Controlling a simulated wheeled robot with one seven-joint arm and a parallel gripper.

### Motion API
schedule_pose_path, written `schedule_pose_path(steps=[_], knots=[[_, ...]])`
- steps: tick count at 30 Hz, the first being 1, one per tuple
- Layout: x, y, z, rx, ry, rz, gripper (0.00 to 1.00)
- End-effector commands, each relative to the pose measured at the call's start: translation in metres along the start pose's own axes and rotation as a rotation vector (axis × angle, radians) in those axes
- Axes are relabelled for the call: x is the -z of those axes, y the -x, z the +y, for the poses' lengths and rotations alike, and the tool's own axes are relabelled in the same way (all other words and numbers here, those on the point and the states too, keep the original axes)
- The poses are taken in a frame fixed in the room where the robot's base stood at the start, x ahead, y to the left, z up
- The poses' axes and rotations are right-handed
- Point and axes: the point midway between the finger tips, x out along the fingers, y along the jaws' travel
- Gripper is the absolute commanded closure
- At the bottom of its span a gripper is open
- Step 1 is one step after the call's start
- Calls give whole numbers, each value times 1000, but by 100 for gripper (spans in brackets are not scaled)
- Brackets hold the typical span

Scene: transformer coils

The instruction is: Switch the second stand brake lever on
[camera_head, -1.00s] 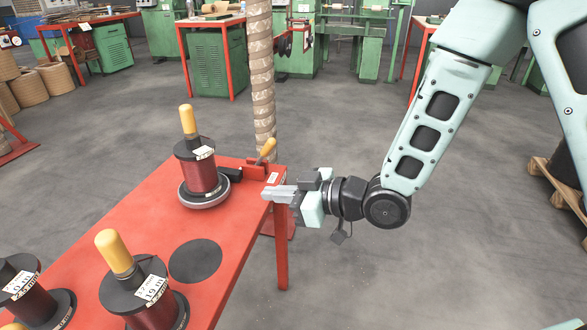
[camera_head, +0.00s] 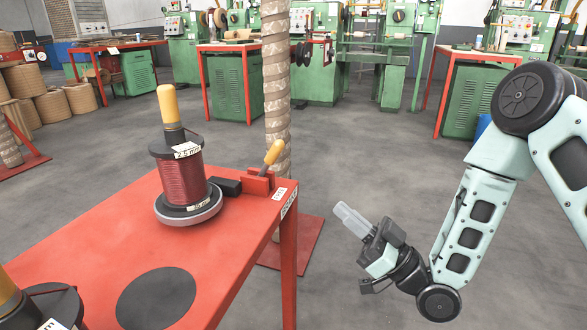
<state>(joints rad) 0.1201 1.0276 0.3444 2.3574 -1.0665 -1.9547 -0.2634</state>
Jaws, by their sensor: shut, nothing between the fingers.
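The brake lever (camera_head: 273,153) has a yellow handle and a red base at the far right corner of the red table (camera_head: 110,238). Its handle leans up and to the right. A black block (camera_head: 227,187) on the lever's left side reaches toward the round stand (camera_head: 190,212), which bears a dark red wire spool (camera_head: 184,178) with a yellow-topped post. Whether the block touches the stand, I cannot tell. My gripper (camera_head: 350,217) is shut and empty, off the table's right side, well apart from the lever and pointing up and left.
An empty black disc (camera_head: 157,297) lies on the table's near part. A wrapped column (camera_head: 276,85) stands behind the lever. The grey floor right of the table is open. Green machines (camera_head: 315,60) line the back.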

Motion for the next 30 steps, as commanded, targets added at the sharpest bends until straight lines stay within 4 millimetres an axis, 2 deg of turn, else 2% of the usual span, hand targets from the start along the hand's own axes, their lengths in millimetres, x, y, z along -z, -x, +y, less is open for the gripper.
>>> schedule_pose_path(steps=[5,8,22,30], knots=[[0,-3,0,1,1,-1,100],[-1,-11,0,3,1,-1,100],[-1,-101,0,3,3,2,100],[-2,-134,0,2,1,0,100]])
